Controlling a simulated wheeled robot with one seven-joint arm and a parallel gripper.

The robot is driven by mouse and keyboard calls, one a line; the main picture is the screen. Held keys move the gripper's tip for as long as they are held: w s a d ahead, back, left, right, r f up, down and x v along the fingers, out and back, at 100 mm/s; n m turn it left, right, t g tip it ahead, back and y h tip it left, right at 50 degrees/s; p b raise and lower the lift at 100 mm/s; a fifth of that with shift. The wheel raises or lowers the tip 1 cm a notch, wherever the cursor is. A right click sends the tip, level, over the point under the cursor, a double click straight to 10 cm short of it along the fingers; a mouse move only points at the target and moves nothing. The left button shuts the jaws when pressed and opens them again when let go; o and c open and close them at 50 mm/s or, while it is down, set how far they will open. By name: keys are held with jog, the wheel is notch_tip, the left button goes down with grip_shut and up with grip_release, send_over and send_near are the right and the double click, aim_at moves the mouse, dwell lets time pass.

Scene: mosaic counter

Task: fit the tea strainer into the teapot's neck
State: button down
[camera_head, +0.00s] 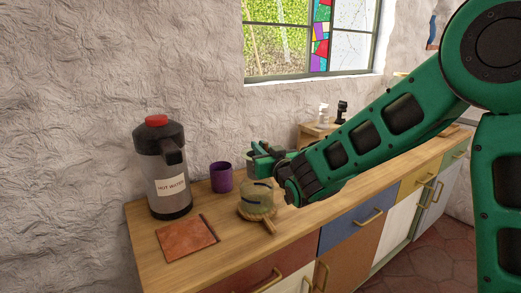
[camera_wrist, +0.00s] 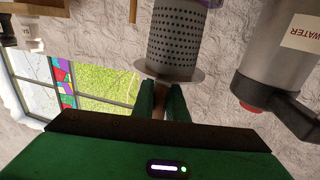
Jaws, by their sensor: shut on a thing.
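The tea strainer (camera_wrist: 175,40), a grey perforated cylinder with a flat rim, is held in my gripper (camera_wrist: 160,100). The fingers are shut on its narrow stem beside the rim, and the perforated part points away from the fingers. I cannot tell whether strainer and teapot touch.
A purple cup (camera_head: 221,177) stands just behind and left of the teapot. A hot water dispenser (camera_head: 164,170) with a red top is farther left. A reddish tile (camera_head: 186,238) lies in front of it. The wooden counter (camera_head: 150,218) runs along the wall.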

aim_at(257, 191)
jog(key=shift+f, duration=1.65)
jog(key=shift+f, duration=0.35)
jog(key=shift+f, duration=1.25)
dwell(0.4)
jog(key=shift+f, duration=0.25)
jog(key=shift+f, duration=0.25)
dwell(0.5)
jog(key=c, duration=1.1)
grip_release()
jog(key=shift+s, duration=0.1)
